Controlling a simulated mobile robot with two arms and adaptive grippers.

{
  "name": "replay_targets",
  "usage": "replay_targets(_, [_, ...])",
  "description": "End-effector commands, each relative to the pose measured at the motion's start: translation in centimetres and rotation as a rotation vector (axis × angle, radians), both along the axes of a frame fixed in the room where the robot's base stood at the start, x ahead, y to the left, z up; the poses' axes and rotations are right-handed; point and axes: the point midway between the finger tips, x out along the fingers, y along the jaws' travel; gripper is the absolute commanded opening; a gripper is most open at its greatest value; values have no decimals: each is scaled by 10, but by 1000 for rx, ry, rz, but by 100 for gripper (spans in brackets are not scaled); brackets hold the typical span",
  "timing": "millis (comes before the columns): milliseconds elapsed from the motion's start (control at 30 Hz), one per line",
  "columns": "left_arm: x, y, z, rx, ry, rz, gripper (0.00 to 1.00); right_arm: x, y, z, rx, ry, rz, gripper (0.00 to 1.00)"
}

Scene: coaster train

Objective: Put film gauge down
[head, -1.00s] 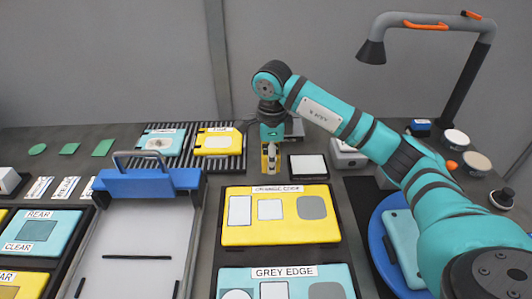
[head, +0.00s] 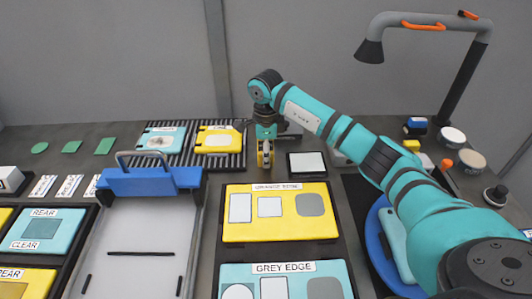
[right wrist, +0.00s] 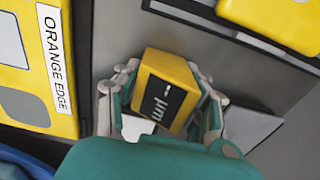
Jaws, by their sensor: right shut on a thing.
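The film gauge is a yellow block with a dark display reading "µm" (right wrist: 165,92) in the right wrist view. My right gripper (right wrist: 163,95) is shut on it, with a finger on each side. In the head view the right gripper (head: 265,155) points down at the back of the table, between the yellow card on the ribbed rack and a small pale pad. The gauge (head: 265,160) shows as a small yellow piece below the wrist there. Whether its base touches the table cannot be told. My left gripper is not in view.
A ribbed rack (head: 188,169) with a teal and a yellow card stands left of the gripper. A dark-framed pale pad (head: 307,162) lies to its right. The yellow "Orange edge" panel (head: 282,235) lies in front. A blue-clamped tray (head: 150,182) stands front left.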

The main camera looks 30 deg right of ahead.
Motion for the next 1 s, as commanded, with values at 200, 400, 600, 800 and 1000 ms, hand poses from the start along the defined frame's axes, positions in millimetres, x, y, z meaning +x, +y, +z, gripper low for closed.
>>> replay_targets(200, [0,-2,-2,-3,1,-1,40,0,0,-2,-1,0,0,60])
replay_targets(400, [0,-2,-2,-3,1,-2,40,0,0,-2,0,0,-1,65])
replay_targets(600, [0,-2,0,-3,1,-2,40,1,0,4,0,-2,0,65])
replay_targets(800, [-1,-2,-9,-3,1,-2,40,2,-1,37,-1,-7,-1,65])
replay_targets(1000, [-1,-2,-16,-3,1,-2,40,1,0,81,-1,-6,-1,65])
